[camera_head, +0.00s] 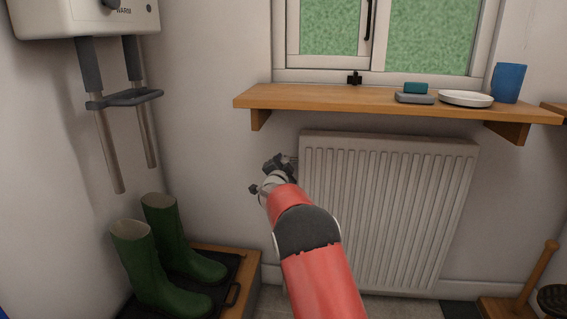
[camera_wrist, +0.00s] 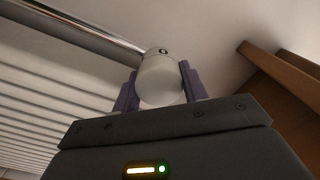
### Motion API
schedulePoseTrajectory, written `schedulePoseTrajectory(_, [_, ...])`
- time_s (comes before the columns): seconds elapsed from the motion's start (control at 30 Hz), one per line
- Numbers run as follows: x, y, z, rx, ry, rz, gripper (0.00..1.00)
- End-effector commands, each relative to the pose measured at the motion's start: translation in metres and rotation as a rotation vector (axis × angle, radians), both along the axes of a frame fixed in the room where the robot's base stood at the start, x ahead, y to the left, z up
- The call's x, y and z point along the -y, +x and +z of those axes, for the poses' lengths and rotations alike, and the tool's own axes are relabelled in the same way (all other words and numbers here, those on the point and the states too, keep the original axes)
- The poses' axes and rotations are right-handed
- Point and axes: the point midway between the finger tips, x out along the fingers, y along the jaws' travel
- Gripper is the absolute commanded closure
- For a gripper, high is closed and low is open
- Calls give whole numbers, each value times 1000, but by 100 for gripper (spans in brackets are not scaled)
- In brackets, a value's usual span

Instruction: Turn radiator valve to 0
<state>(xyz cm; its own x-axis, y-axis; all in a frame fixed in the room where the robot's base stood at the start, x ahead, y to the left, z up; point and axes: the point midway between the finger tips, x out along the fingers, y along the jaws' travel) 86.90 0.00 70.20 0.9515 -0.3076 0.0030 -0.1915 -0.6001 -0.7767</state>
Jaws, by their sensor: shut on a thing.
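The radiator valve (camera_wrist: 161,80) is a white rounded knob with a small dark mark near its far end. In the wrist view my gripper (camera_wrist: 160,88) has its two purple fingers on either side of the knob, shut on it. The setting on the knob cannot be read. In the head view my gripper (camera_head: 276,168) is at the upper left edge of the white radiator (camera_head: 390,205), and my red arm and wrist hide the valve. The ribbed radiator also shows at the left of the wrist view (camera_wrist: 50,85).
A wooden shelf (camera_head: 330,98) above the radiator holds a blue cup (camera_head: 508,82), a white dish (camera_head: 466,98) and a sponge (camera_head: 415,88) on a grey holder. Green boots (camera_head: 150,265) stand on a tray at lower left. A white heater box (camera_head: 85,15) hangs at upper left.

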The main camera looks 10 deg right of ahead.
Motion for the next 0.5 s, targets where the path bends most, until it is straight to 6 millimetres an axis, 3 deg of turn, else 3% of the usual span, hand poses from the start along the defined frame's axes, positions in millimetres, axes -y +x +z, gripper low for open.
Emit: schedulePoseTrajectory(0.5, [-2,0,-1,-40,-114,2,80])
